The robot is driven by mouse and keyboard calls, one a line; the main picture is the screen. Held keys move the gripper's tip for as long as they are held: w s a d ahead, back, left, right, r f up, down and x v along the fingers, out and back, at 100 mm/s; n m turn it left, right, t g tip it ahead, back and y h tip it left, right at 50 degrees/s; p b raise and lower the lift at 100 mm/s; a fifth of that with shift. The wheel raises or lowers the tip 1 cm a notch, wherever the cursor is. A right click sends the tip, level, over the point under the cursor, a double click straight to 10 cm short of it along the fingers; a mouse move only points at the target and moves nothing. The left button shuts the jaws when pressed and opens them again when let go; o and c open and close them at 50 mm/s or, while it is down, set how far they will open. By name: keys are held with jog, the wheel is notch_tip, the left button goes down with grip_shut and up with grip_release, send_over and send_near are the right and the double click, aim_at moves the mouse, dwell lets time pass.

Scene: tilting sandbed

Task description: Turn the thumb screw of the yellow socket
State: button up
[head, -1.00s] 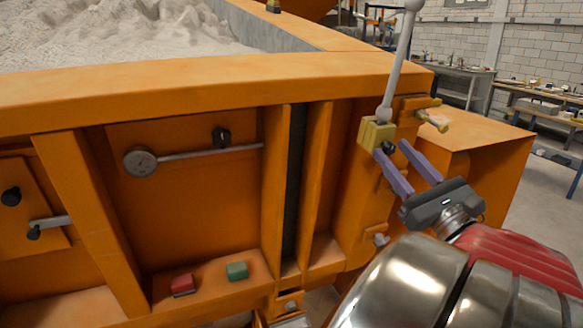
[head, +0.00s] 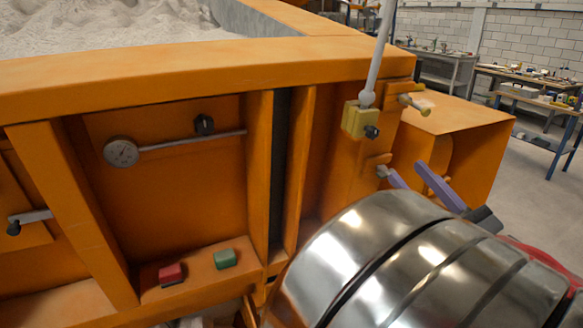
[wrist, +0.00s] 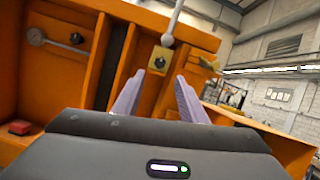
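The yellow socket (head: 356,118) is a small block on the orange frame near its right corner, with a grey rod (head: 380,50) rising from its top, leaning slightly right. The dark thumb screw (head: 372,132) sticks out of the socket's front. My gripper (head: 403,169) has two purple fingers, spread apart and empty, below and right of the socket and clear of it. In the wrist view the socket (wrist: 160,56) and its thumb screw (wrist: 159,63) appear ahead, just above the gap between the open fingertips (wrist: 161,78).
Another yellow fitting (head: 411,104) juts out right of the socket. A gauge (head: 121,152), a red block (head: 172,273) and a green block (head: 225,258) are left. Floor at right is open.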

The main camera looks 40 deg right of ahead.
jog(key=shift+v, duration=1.3)
jog(key=shift+w, duration=0.1)
